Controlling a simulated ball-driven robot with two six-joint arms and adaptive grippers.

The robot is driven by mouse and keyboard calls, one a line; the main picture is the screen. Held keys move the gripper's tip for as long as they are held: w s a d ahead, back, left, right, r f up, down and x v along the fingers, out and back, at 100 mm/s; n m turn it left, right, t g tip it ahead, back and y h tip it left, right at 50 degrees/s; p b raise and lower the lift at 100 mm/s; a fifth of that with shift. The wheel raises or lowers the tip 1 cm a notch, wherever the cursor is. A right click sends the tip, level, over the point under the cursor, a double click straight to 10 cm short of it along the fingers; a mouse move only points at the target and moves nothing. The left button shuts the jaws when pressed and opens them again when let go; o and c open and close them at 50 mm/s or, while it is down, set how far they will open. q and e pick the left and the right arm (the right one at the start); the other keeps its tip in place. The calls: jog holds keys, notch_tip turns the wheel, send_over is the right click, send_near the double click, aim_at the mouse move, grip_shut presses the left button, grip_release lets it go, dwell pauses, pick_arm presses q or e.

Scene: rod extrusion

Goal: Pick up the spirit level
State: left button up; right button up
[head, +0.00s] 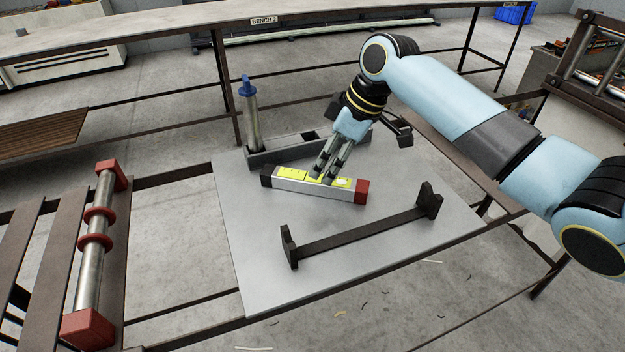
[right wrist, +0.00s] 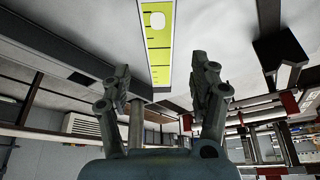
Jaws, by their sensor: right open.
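The spirit level (head: 300,186) lies on the grey metal plate (head: 240,255) in the head view. It is a silver bar with yellow markings, a dark end at the left and a red end at the right. My right gripper (head: 322,178) reaches down over its middle, with the fingertips at or just above it; I cannot tell whether they touch. In the right wrist view the yellow face of the spirit level (right wrist: 158,50) shows ahead, between the two spread fingers of my right gripper (right wrist: 168,75). My left gripper is in neither view.
Behind the level stands a grey tray (head: 265,158) with an upright blue-topped cylinder (head: 251,115). A dark bracket stand (head: 360,232) is in front of the level. A metal roller with red ends (head: 93,250) is at the left. Bare plate lies left of the stand.

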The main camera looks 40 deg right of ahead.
aim_at(314, 183)
jog(key=shift+w+f, duration=0.15)
jog(key=shift+f, duration=0.2)
jog(key=p+x, duration=0.1)
jog(key=x, duration=0.4)
jog(key=shift+a, duration=0.15)
jog(key=shift+f, duration=0.1)
jog(key=shift+c, duration=0.7)
jog(key=c, duration=0.4)
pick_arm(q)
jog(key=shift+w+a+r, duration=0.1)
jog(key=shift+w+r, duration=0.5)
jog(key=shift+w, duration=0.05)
pick_arm(e)
grip_shut()
